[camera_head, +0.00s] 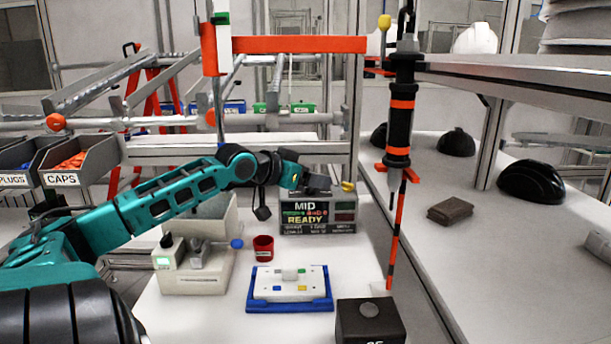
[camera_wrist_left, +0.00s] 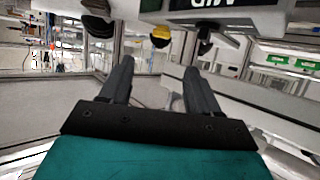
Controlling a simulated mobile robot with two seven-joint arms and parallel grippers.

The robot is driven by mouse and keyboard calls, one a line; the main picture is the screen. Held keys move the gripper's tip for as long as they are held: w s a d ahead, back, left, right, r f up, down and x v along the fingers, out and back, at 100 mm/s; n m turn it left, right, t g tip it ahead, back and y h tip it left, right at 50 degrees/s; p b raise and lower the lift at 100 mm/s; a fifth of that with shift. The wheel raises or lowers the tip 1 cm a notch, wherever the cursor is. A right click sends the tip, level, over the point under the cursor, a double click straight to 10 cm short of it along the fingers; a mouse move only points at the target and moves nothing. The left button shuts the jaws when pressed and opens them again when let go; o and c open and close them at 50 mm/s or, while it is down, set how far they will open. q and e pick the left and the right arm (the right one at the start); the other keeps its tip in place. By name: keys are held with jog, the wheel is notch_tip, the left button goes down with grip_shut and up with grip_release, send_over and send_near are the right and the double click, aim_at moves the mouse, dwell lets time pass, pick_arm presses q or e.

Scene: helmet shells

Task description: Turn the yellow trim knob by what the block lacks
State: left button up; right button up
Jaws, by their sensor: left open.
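The yellow trim knob (camera_head: 348,187) sits on top of the grey display box (camera_head: 318,229), at its right. The box reads "MID" and "READY", with smaller lines that I cannot read surely. In the left wrist view the yellow knob (camera_wrist_left: 160,36) shows just beyond the gap between my fingertips. My left gripper (camera_head: 322,184) is over the box's top, left of the knob; its open fingers (camera_wrist_left: 156,68) hold nothing. A white block (camera_head: 275,291) with small coloured squares lies in a blue tray (camera_head: 290,307) before the box. My right gripper is not in view.
A beige machine (camera_head: 190,283) with a green screen stands left of the tray, and a red cup (camera_head: 263,248) between. A dark button box (camera_head: 370,325) is at the front. A black and orange tool (camera_head: 400,125) hangs right. Bins labelled "CAPS" (camera_head: 75,178) stand left.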

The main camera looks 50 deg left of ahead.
pick_arm(q)
jog(key=shift+s+r, duration=0.2)
jog(key=shift+s, duration=0.35)
